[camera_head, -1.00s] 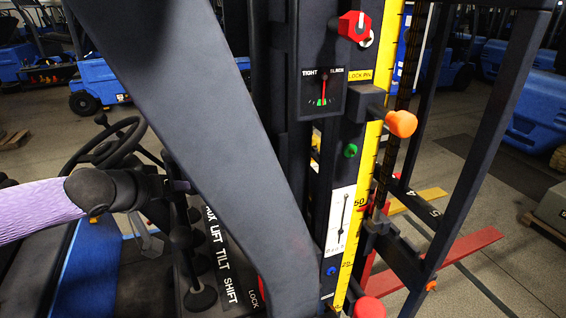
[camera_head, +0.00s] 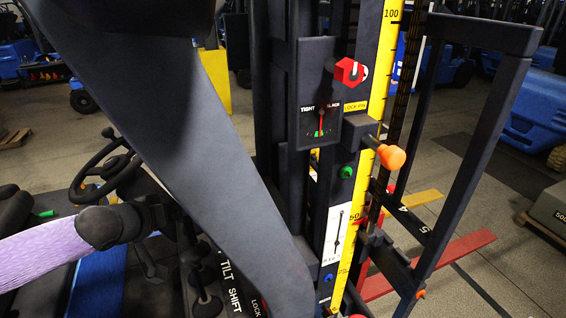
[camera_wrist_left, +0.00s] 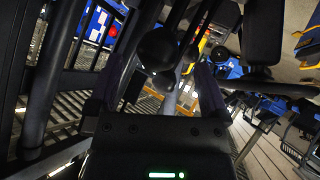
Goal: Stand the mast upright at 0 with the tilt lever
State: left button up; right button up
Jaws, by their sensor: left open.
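The dark mast (camera_head: 270,110) rises in the middle of the head view. A white plate (camera_head: 336,235) low on it bears a thin black pointer; its small marks are hard to read. The lever row, with TILT (camera_head: 225,270) and SHIFT labels, is at bottom centre, partly behind a slanted beam. My left gripper (camera_head: 165,214) is over the levers. In the wrist view a round black knob (camera_wrist_left: 157,48) shows between or just beyond its open fingers (camera_wrist_left: 160,88); I cannot tell which lever it tops. My right gripper is out of view.
A broad dark beam (camera_head: 170,110) slants across the head view. The steering wheel (camera_head: 95,170) is left of the levers. An orange lock-pin knob (camera_head: 391,157), TIGHT/SLACK gauge (camera_head: 320,122) and yellow scale (camera_head: 380,70) are on the mast. Red and yellow floor strips lie right.

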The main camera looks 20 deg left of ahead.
pick_arm(q)
jog(key=p+v, duration=0.2)
jog(key=v, duration=0.6)
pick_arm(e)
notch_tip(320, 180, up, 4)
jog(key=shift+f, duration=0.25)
pick_arm(q)
jog(key=shift+d, duration=0.1)
jog(key=shift+f, duration=0.1)
